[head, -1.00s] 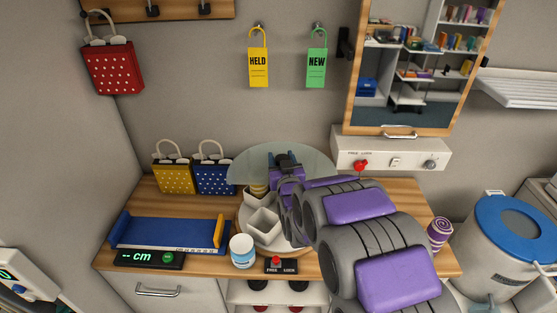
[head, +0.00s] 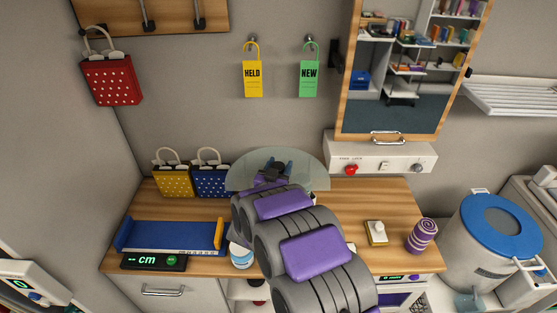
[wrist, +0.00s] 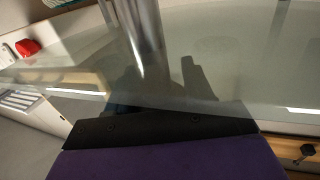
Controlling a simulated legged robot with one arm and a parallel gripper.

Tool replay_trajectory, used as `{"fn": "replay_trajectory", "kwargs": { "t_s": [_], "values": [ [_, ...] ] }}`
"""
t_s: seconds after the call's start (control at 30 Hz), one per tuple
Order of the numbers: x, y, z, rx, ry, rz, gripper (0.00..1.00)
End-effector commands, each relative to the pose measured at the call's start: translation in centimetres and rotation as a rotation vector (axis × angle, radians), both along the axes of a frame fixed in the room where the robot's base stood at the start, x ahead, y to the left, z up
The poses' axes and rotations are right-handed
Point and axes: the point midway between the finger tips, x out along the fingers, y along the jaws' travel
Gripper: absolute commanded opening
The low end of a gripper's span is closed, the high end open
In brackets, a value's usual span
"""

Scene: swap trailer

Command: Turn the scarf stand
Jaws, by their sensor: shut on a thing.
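The scarf stand shows in the head view as a clear, pale green half-round panel (head: 309,170) standing upright on the wooden counter. My arm hides its base and the tray around it. My gripper (head: 277,168) is at the middle of the panel and is shut on a part of the stand. In the wrist view, a shiny metal post (wrist: 146,45) runs down between my dark fingers (wrist: 155,85), and the clear panel (wrist: 240,60) crosses the view. The exact grip point is blurred by the see-through panel.
The counter (head: 350,220) holds yellow (head: 173,181) and blue (head: 211,181) bags, a blue measuring tray (head: 168,236), a white jar (head: 241,255), a small block (head: 376,233) and a purple roll (head: 421,236). A mirror (head: 395,75) hangs above a white switch box (head: 385,153).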

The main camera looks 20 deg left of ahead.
Motion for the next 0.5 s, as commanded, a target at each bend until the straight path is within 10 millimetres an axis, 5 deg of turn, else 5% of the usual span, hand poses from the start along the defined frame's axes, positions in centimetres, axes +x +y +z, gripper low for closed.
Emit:
{"fn": "replay_trajectory", "kwargs": {
  "t_s": [0.5],
  "values": [
    [-0.12,-0.06,0.40,0.000,-0.004,-0.252,0.00]
  ]
}}
